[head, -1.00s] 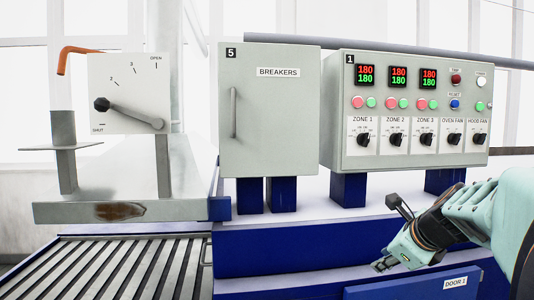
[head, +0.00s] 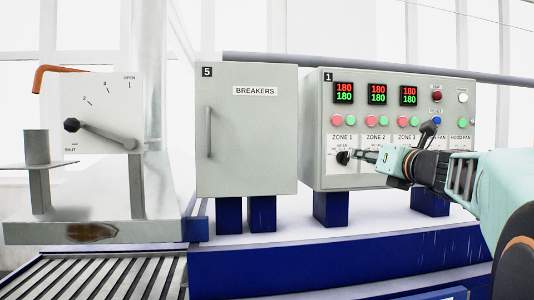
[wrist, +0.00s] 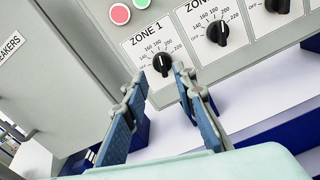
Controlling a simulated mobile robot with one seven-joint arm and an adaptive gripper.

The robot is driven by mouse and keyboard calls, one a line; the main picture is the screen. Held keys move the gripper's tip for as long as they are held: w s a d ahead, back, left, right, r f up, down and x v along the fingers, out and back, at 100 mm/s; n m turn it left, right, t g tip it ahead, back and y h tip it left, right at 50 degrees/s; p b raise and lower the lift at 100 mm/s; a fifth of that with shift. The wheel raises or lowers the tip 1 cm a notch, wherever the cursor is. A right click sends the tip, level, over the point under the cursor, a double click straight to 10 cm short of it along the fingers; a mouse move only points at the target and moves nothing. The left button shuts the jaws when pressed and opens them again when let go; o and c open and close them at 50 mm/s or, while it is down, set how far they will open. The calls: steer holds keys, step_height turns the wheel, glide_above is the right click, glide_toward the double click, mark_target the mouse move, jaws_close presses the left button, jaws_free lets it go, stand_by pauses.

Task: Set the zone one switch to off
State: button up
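The zone one switch is a black rotary knob (head: 344,157) under the ZONE 1 label on the grey control panel (head: 315,120). In the wrist view the knob (wrist: 163,64) shows a pale mark, with printed numbers up to 220 around it. I cannot read its exact setting. My gripper (wrist: 160,74) is open, with one finger towards each side of the knob in the wrist view. In the head view my gripper (head: 358,156) is beside the knob, with its tips close to it. I cannot tell whether they touch it. My arm hides the zone two and three knobs there.
The zone two knob (wrist: 218,33) is just right of zone one. Red and green buttons (wrist: 120,14) sit above. The breakers box (head: 247,130) stands left of the panel. A lever plate (head: 105,112) is at far left.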

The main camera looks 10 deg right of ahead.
mark_target(348, 154)
steer(key=w+p, duration=0.1)
steer(key=w, duration=0.7)
steer(key=shift+w+a+p, duration=0.15)
steer(key=shift+w+p, duration=0.1)
steer(key=shift+p, duration=0.05)
steer(key=shift+c, duration=0.2)
jaws_close()
